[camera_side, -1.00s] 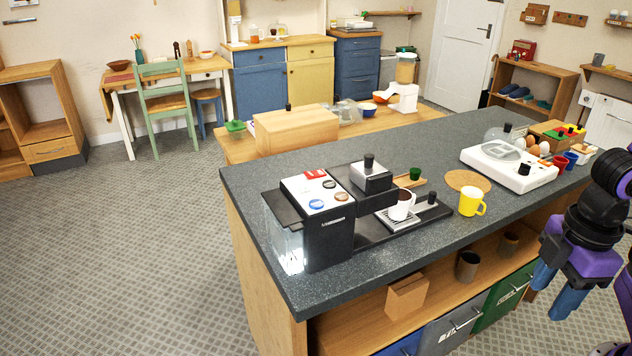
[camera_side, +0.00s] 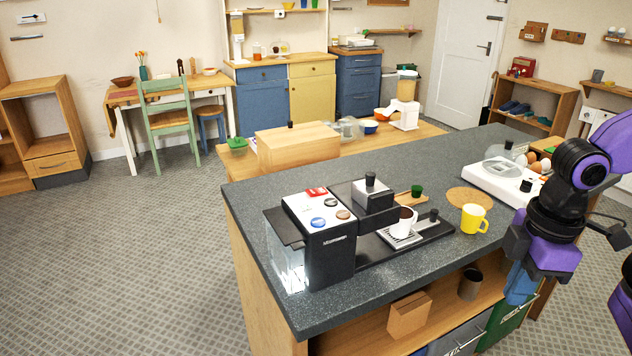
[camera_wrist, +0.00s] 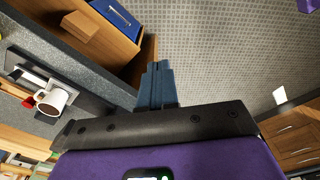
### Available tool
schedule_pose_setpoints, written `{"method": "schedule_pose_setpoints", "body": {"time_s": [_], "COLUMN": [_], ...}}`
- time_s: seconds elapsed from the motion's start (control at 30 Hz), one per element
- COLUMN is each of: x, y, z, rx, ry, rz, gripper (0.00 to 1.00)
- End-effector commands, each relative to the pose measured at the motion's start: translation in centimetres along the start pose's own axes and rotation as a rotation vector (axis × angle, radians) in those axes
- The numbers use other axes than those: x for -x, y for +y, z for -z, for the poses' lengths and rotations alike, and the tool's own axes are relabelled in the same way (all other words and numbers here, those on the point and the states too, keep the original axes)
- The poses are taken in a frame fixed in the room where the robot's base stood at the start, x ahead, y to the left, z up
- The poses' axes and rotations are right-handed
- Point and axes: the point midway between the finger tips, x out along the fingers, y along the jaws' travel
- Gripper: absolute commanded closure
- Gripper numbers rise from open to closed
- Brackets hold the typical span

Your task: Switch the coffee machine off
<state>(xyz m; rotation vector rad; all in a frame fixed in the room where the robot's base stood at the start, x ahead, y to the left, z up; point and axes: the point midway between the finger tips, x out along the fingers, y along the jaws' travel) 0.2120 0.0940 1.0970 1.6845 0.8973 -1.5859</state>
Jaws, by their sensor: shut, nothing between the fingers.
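The coffee machine (camera_side: 331,262) stands on the near left part of the dark counter. It has a black body, a clear tank on its left and a white top panel with a red rocker (camera_side: 316,191), a blue round button (camera_side: 317,222) and a brown round button (camera_side: 343,214). A white cup of dark coffee (camera_side: 403,224) stands on its drip tray; the cup also shows in the wrist view (camera_wrist: 55,101). My gripper (camera_side: 519,287) is empty, with its blue fingers together, pointing down by the counter's front edge, well right of the machine. The fingers show in the wrist view (camera_wrist: 157,72).
A yellow mug (camera_side: 473,219) stands right of the machine, near the counter's front edge. A round cork mat (camera_side: 468,196) and a white scale-like appliance (camera_side: 496,181) lie farther right. The open shelf below holds a wooden box (camera_side: 408,315) and a dark cup (camera_side: 470,284).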

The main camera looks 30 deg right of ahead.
Motion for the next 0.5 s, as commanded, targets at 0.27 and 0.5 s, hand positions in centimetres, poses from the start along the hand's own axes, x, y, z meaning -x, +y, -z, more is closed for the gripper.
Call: {"method": "schedule_pose_setpoints", "body": {"time_s": [0.27,0.5], "x": [2.9,5.1], "y": [3.2,6.5], "z": [8.4,14.8], "rx": [-0.164,-0.303], "ry": [0.039,0.073], "rz": [-0.016,-0.033], "gripper": [1.00,1.00]}}
